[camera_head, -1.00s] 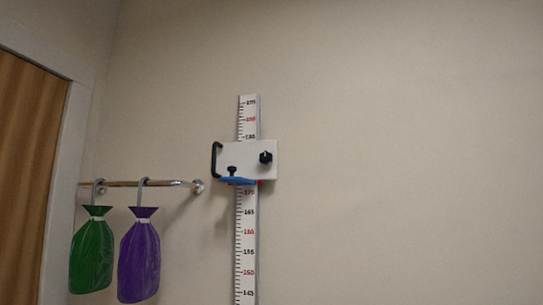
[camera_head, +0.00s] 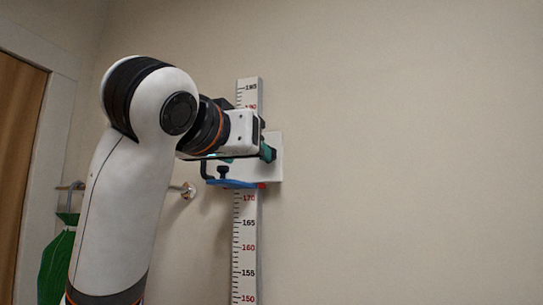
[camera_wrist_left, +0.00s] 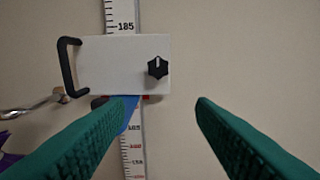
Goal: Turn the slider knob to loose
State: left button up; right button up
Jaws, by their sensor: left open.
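The white slider block (camera_head: 262,174) sits on the vertical measuring ruler (camera_head: 246,235) on the wall. In the left wrist view the slider (camera_wrist_left: 105,65) shows whole, with the black knob (camera_wrist_left: 158,67) on its right side and a black handle (camera_wrist_left: 68,66) on its left. The knob's white mark points about straight up. My left gripper (camera_head: 268,152) is in front of the slider, hiding the knob in the head view. In the wrist view my left gripper (camera_wrist_left: 165,100) is open, its teal fingers apart, with nothing between them. My right gripper is not in view.
A metal rail (camera_wrist_left: 35,106) is to the left. A green bag (camera_head: 57,262) hangs behind my left arm. The wall to the right is clear.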

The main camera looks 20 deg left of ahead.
pick_arm(q)
jog(key=w+r+p, duration=0.2)
jog(key=w+p, duration=0.5)
jog(key=w, duration=0.3)
jog(key=shift+w, duration=0.25)
